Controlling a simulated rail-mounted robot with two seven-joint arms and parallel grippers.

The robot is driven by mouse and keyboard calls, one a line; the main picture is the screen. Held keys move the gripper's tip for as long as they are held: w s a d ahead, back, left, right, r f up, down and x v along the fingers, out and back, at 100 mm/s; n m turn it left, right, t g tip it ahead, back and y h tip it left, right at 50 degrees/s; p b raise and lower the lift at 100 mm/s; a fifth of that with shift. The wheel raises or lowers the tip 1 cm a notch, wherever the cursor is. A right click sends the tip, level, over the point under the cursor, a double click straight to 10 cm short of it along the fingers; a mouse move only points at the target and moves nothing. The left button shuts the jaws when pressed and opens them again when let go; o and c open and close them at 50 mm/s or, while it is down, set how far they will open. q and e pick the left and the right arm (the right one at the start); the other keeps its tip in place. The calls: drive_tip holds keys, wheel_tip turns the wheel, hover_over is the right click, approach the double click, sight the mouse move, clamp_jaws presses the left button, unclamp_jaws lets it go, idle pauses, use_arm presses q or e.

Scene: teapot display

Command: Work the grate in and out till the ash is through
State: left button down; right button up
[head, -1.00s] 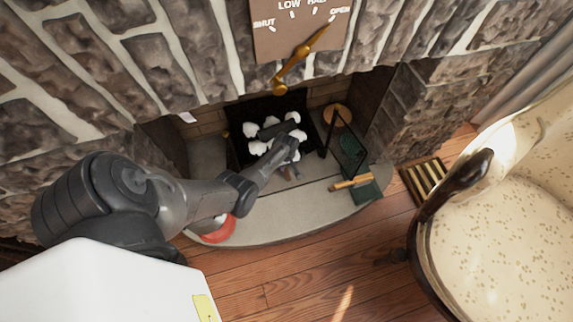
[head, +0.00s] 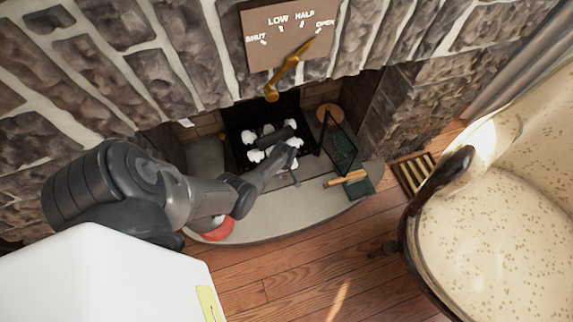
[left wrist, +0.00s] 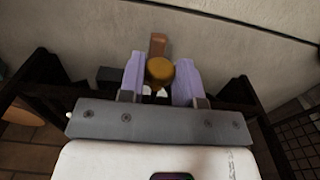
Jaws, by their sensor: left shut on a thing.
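The dark grate (head: 254,128) sits in the fireplace opening in the head view, with several white lumps (head: 255,156) on it. My left gripper (head: 288,156) reaches over the front of the grate from the left and hides part of it. In the left wrist view its two purple fingers (left wrist: 160,82) are shut on a round brass-coloured knob (left wrist: 160,69). Whether ash lies under the grate is hidden. My right gripper is in neither view.
A plate marked from shut to open (head: 285,35) has a brass lever (head: 290,68) near OPEN. A mesh screen (head: 341,140) stands right of the grate. A pale hearth slab (head: 265,222) lies in front; a red round thing (head: 215,232) and an armchair (head: 495,215) stand nearby.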

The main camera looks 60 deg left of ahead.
use_arm(q)
drive_tip(key=c, duration=1.2)
unclamp_jaws()
drive_tip(key=shift+d, duration=0.15)
drive_tip(key=o, duration=0.4)
drive_tip(key=shift+d, duration=0.2)
drive_tip(key=shift+c, duration=0.2)
drive_tip(key=shift+a, duration=0.1)
drive_tip(key=shift+a, duration=0.1)
drive_tip(key=shift+r, duration=0.15)
wheel_tip(320, 180, up, 13)
drive_tip(key=p, duration=1)
drive_tip(key=shift+r+p, duration=0.2)
drive_tip(key=shift+p, duration=0.2)
drive_tip(key=shift+w, duration=0.1)
